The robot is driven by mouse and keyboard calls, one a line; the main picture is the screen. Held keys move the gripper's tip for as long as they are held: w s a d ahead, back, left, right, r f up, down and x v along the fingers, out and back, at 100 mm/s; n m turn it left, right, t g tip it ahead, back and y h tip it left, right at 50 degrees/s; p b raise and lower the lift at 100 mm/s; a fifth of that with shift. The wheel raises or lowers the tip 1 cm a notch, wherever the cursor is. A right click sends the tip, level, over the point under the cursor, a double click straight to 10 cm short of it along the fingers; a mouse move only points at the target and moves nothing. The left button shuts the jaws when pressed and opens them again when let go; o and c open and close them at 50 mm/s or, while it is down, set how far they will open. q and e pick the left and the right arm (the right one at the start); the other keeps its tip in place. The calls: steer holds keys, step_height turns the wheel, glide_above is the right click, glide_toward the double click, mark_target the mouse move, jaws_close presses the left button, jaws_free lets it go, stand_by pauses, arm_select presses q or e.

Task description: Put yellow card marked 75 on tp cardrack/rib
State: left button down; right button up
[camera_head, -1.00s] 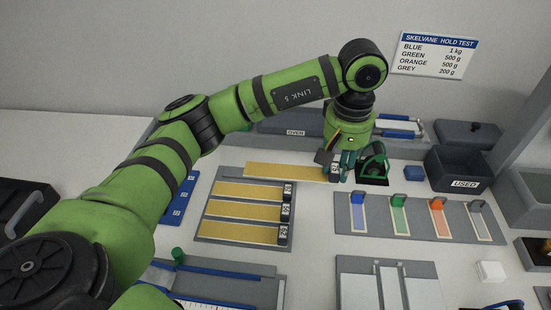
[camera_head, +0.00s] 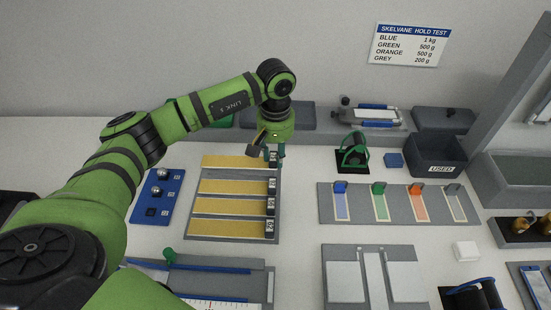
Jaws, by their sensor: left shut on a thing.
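A grey card rack (camera_head: 188,222) lies left of centre on the table, with long yellow cards in parallel rows. Each card has a black end tag on its right with white marks too small to read for sure. The topmost yellow card (camera_head: 228,161) lies along the rack's far row, in line with the cards below it. My left gripper (camera_head: 272,151) is over that card's tag end and shut on it; its fingers partly hide the tag. I cannot tell whether the card fully rests on the rack. My right gripper is not in view.
A grey board with coloured tabs (camera_head: 400,215), a black USED bin (camera_head: 440,160) and a green-framed item (camera_head: 353,152) stand to the right. Bare table lies between the rack and the board.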

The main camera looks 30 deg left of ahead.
arm_select(q)
step_height(320, 180, down, 2)
steer(key=shift+f+p, duration=0.25)
steer(key=shift+p, duration=0.1)
steer(key=shift+f, duration=0.3)
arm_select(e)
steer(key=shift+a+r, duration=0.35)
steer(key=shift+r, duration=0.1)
arm_select(q)
steer(key=shift+f, duration=0.1)
steer(key=c, duration=0.9)
jaws_free()
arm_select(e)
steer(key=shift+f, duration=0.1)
